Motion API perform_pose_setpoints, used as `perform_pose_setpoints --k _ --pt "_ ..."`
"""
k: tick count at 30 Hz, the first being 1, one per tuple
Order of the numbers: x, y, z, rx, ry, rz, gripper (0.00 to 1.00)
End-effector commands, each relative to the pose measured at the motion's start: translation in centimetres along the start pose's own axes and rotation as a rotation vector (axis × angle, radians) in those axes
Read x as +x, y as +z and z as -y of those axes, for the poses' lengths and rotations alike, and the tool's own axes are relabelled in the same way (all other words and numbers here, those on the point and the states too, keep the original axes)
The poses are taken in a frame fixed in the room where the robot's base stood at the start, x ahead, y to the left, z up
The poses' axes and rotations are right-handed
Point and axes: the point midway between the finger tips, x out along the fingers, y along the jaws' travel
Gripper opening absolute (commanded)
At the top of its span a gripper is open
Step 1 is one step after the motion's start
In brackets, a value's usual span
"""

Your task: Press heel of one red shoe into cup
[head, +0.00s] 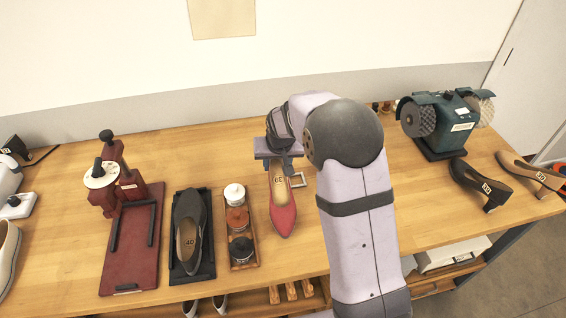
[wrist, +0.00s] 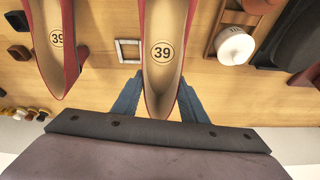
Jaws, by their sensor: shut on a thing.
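My gripper (head: 278,160) is shut on the heel end of a red pointed shoe (head: 284,212), marked 39 inside, its toe toward the front edge. In the wrist view the blue fingers (wrist: 158,100) flank the back of this shoe (wrist: 160,50). A second red shoe (wrist: 56,45), also marked 39, lies to the left in the wrist view; my arm hides it in the head view. A small square pale frame (head: 298,180) lies beside the held shoe, also in the wrist view (wrist: 128,50). The held shoe's heel is hidden, and I cannot make out a cup for certain.
A wooden tray (head: 250,256) with white, orange and black jars stands left of the held shoe. Further left are a black shoe (head: 188,232) on a dark tray and a red press (head: 128,252). A green brush machine (head: 444,118) and dark shoe (head: 478,186) stand right.

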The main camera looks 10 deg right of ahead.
Motion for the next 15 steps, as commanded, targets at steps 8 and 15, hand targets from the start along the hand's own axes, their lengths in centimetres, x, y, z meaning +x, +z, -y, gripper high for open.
perform_pose_setpoints --k 8,15 --pt "0.0 0.2 1.8 -0.001 0.000 -0.001 0.14" --pt "-0.1 0.3 3.3 -0.001 -0.001 -0.002 0.14"
